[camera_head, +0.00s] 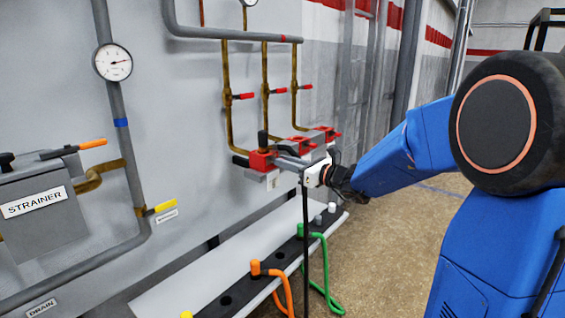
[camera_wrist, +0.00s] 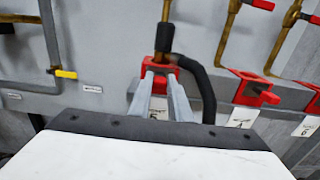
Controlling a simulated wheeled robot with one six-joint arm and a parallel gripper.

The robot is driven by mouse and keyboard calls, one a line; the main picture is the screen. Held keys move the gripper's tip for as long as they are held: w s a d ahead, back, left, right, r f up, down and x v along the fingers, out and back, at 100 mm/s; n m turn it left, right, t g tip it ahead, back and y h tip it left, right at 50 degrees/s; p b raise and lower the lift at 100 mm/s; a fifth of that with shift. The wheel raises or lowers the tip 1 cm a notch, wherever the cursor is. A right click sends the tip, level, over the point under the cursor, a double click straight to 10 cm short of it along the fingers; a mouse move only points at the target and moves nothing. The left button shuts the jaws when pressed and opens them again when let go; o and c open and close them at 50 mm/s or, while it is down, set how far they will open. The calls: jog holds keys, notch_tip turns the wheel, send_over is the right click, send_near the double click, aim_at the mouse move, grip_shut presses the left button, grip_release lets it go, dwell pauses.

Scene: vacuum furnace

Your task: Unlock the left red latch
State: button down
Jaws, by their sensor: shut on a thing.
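The left red latch (camera_head: 262,159) is a red block on the wall-mounted unit. A dark upright fitting stands on it. In the wrist view the latch (camera_wrist: 160,66) is ahead, between and just past my gripper's two grey fingers. My gripper (camera_head: 290,160) reaches it from the right in the head view. In the wrist view the fingertips (camera_wrist: 163,78) are at the latch's front and shut on its front part. The fingers hide that part and some of the white label below. I cannot tell the latch's exact position.
Two more red latches stand to the right, the nearer (camera_wrist: 258,90) beside a black hose (camera_wrist: 204,85). Red-handled valves (camera_head: 243,96) are on brass pipes above. Below is a ledge (camera_head: 220,270) with green and orange hoses (camera_head: 326,275). The floor at right is clear.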

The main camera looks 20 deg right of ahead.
jog(key=shift+s, duration=0.1)
jog(key=c, duration=1.6)
grip_release()
jog(key=shift+s+d, duration=0.1)
jog(key=shift+c, duration=0.2)
jog(key=v, duration=1.7)
jog(key=shift+s, duration=0.15)
jog(key=shift+d, duration=0.1)
